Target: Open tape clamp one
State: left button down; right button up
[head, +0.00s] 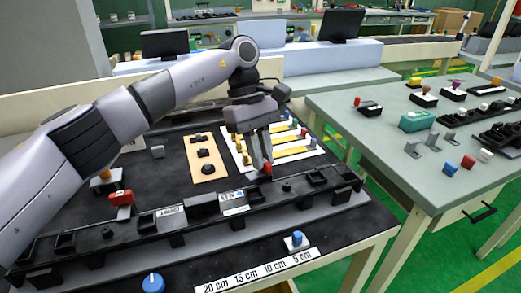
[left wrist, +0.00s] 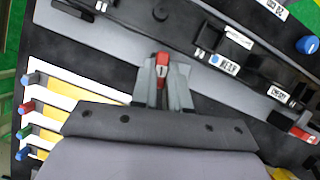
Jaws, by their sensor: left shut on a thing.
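My left gripper (head: 263,164) reaches down from the left arm over the dark table, by the long black rail (head: 95,240). Its two fingers are shut on a small red clamp lever (head: 267,169) at the rail's back edge. In the left wrist view the red lever (left wrist: 162,62) has a white mark and sits between the fingertips (left wrist: 163,78). The lever's lower part is hidden by the fingers. A second red clamp (head: 122,198) stands farther left on the rail; it also shows at the right of the left wrist view (left wrist: 302,134). My right gripper is not in view.
A white board (head: 232,150) with yellow strips and coloured ends lies behind the gripper. A tan board (head: 207,170) with black knobs is left of it. A blue knob (head: 152,282) and a length scale (head: 256,272) are at the front. Another table (head: 345,105) stands right.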

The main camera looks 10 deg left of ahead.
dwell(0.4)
pick_arm(q)
jog(key=c, duration=1.1)
grip_release()
jog(key=shift+r, duration=0.1)
jog(key=v, duration=0.7)
